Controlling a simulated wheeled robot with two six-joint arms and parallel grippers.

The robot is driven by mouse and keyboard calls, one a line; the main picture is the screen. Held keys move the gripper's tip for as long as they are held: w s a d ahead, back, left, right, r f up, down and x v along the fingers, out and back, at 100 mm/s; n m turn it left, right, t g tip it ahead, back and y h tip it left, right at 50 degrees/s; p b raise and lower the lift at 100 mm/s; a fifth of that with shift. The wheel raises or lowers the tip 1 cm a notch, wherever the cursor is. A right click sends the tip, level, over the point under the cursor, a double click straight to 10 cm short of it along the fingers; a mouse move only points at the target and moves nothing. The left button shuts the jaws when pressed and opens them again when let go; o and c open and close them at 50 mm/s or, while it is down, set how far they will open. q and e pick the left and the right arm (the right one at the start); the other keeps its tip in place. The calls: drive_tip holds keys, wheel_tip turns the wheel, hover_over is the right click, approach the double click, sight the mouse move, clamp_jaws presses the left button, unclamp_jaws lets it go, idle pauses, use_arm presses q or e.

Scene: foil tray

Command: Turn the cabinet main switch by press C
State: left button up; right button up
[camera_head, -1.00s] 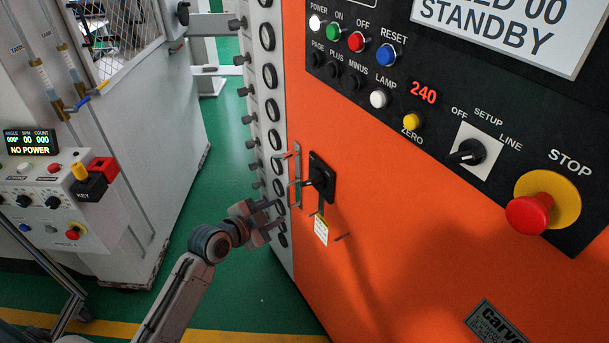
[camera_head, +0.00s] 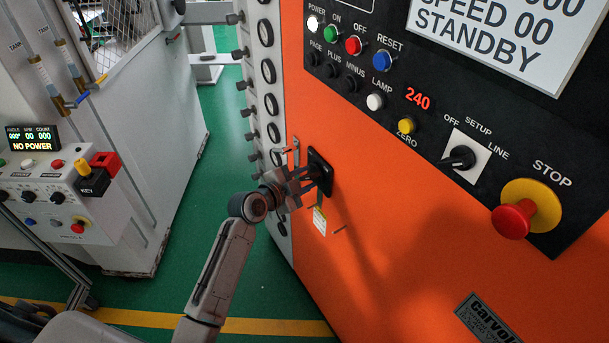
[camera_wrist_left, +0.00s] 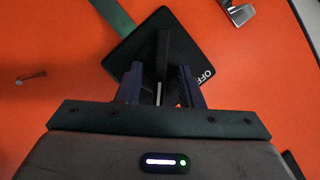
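The main switch (camera_head: 320,173) is a black square plate with a black handle on the orange cabinet (camera_head: 400,250). In the left wrist view the plate (camera_wrist_left: 140,42) looks tilted, with OFF lettering at its right corner, and the handle (camera_wrist_left: 164,55) stands out from it. My left gripper (camera_head: 304,182) is at the switch. In the wrist view its two fingers (camera_wrist_left: 161,88) are apart, one on each side of the handle, with visible gaps. The fingers partly hide the switch in the head view. My right gripper is not in view.
A metal hasp (camera_head: 296,155) and a hanging tag (camera_head: 319,220) are close to the switch. Above right are a control panel with a selector knob (camera_head: 462,157) and a red stop button (camera_head: 513,219). A grey console (camera_head: 40,185) marked PRESS A stands left. Green floor lies between.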

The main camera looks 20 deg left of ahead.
use_arm(q)
drive_tip(key=shift+w+d+f, duration=0.1)
drive_tip(key=shift+w, duration=0.1)
clamp_jaws()
